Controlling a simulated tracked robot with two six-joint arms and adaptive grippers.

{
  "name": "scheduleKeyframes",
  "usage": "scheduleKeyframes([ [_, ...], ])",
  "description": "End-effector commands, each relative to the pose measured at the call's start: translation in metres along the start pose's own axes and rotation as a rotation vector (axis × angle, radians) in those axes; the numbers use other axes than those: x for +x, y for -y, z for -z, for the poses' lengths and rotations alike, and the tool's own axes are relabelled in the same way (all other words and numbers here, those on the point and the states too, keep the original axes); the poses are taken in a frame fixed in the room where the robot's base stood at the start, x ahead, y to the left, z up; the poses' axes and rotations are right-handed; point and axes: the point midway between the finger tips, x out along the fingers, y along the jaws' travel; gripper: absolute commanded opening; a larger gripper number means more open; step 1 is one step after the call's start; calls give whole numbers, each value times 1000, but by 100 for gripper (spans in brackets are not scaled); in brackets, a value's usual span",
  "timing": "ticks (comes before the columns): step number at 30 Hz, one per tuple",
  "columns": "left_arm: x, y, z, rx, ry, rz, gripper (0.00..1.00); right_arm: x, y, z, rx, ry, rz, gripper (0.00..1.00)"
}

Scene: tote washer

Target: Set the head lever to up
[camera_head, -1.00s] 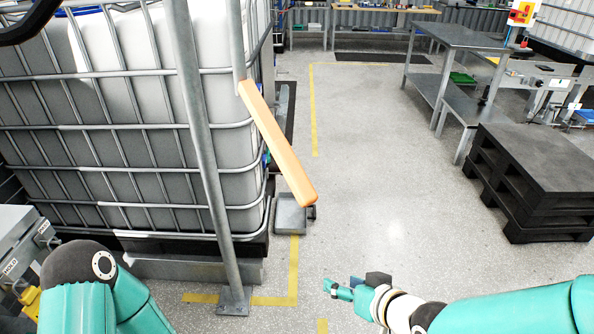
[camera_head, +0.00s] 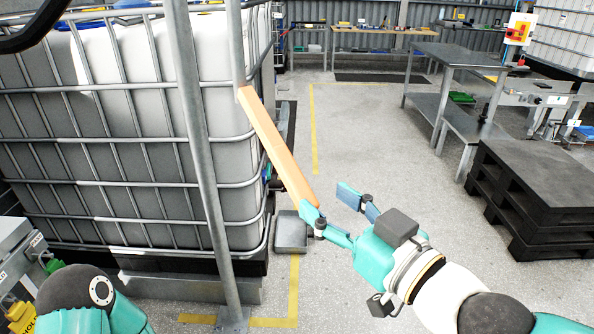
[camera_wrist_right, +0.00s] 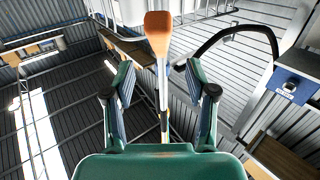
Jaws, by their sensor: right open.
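The head lever (camera_head: 280,150) is a long orange handle on a grey bar at the left of the head view. It slants down to the right, its free end lowest. My right gripper (camera_head: 330,204) is open, its fingers near that free end. One finger overlaps the lever's tip in the head view; I cannot tell whether they touch. In the right wrist view the orange end (camera_wrist_right: 158,35) appears centred, just beyond the gap between the open fingers (camera_wrist_right: 158,78). My left arm shows at the lower left, but its gripper is out of view.
A caged white tank (camera_head: 130,150) stands behind the lever, with a grey upright post (camera_head: 207,170) in front of it. A black pallet stack (camera_head: 530,190) and a metal table (camera_head: 455,60) stand at the right. The floor between is clear.

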Motion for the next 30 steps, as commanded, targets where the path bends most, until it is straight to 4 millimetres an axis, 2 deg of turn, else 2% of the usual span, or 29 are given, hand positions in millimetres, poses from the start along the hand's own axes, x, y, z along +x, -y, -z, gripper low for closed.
scheduleKeyframes([
  [1,-2,-1,0,0,0,0,40,12,0,0,2,4,3,56],
  [9,-11,-4,0,0,0,0,40,68,0,1,1,2,0,56],
  [15,-16,-6,0,0,0,0,40,96,-1,1,1,1,-1,56],
  [21,-17,-6,0,0,0,0,40,107,-1,1,1,-1,-2,56],
  [29,-17,-6,0,0,0,0,40,108,-2,0,1,-1,-2,56],
  [30,-17,-6,0,0,0,0,40,108,-2,0,1,0,-2,50],
])
